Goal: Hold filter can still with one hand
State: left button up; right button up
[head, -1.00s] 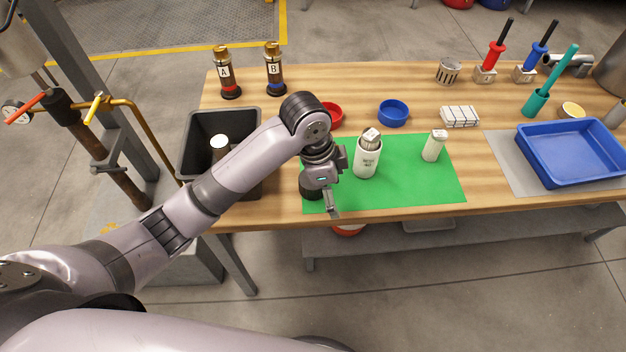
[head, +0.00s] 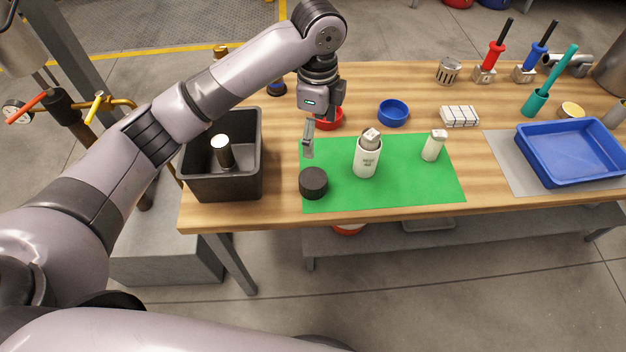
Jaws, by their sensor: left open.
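A white can (head: 366,158) with a dark printed label, too small to read, stands upright on the green mat (head: 410,185); I take it as the filter can. A pale grey piece sits at its top. A black round cap (head: 313,183) lies on the mat's left end, apart from the can. My left gripper (head: 320,128) is open and seems empty, above the table to the left of the can and beyond the cap. It does not touch the can. My right gripper is not in view.
A smaller white bottle (head: 434,146) stands right of the can. A red bowl (head: 328,118) is partly hidden by my left gripper, with a blue bowl (head: 393,113) nearby. A black bin (head: 222,185) stands left, a blue tray (head: 575,153) right. The mat's front right is clear.

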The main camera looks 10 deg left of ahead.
pick_arm(q)
jog(key=p, duration=0.2)
send_near(313, 178)
jog(key=f, duration=0.5)
jog(key=shift+w+d+f, duration=0.15)
jog(key=shift+d+f, duration=0.1)
jog(key=shift+d, duration=0.1)
jog(key=f, duration=0.1)
jog(key=f+p, duration=0.1)
jog(key=f, duration=0.2)
jog(key=shift+s+a+f, duration=0.2)
jog(key=shift+a+f, duration=0.1)
jog(key=shift+a, duration=0.1)
jog(key=shift+f, duration=0.3)
jog(key=c, duration=1.2)
